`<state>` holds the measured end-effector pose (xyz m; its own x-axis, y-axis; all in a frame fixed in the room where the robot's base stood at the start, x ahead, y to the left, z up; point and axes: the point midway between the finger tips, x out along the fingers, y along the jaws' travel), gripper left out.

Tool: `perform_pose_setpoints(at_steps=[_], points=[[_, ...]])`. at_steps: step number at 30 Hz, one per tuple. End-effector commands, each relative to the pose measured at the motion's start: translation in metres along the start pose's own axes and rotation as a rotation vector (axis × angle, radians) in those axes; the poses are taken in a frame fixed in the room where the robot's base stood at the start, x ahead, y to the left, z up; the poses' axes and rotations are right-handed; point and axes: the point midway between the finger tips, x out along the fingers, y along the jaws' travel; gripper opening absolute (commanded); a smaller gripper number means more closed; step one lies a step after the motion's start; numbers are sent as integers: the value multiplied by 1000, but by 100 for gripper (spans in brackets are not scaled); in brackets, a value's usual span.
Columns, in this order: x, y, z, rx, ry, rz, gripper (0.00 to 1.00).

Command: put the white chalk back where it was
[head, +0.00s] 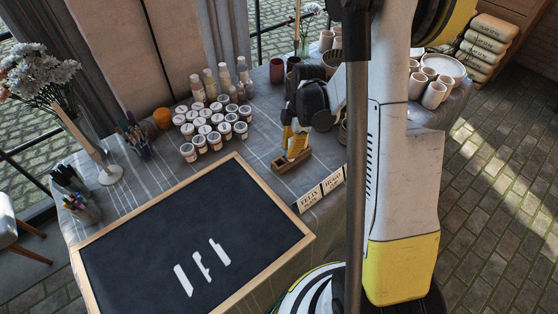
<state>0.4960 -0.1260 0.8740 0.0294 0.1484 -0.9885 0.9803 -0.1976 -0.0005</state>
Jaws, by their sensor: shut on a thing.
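My gripper (293,150) is at the back right of the blackboard, pointing down just over a small wooden box (281,166) on the cloth-covered table. Its fingers are shut on the white chalk, which is small and mostly hidden between them. Whether the chalk touches the box cannot be told from here. The box has an opening in its top, partly covered by the gripper. The wood-framed blackboard (140,240) lies at the front of the table with a few thick white strokes (201,264) on it.
Several lidded paint jars (208,128) stand left of the gripper, with bottles (210,84) behind. Pen cups (85,212) and a flower vase (105,165) are at left, cups (433,96) at back right.

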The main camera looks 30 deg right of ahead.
Motion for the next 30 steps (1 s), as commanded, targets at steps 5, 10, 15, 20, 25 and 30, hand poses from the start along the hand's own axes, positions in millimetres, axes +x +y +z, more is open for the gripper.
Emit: perform_pose_setpoints(at_steps=[5,10,15,20,25,30], points=[[25,22,-20,-1,0,-1,0],[32,29,-26,0,0,0,0],[55,29,-23,1,0,0,0],[71,29,-20,2,0,0,0],[69,29,-20,2,0,0,0],[73,29,-20,2,0,0,18]])
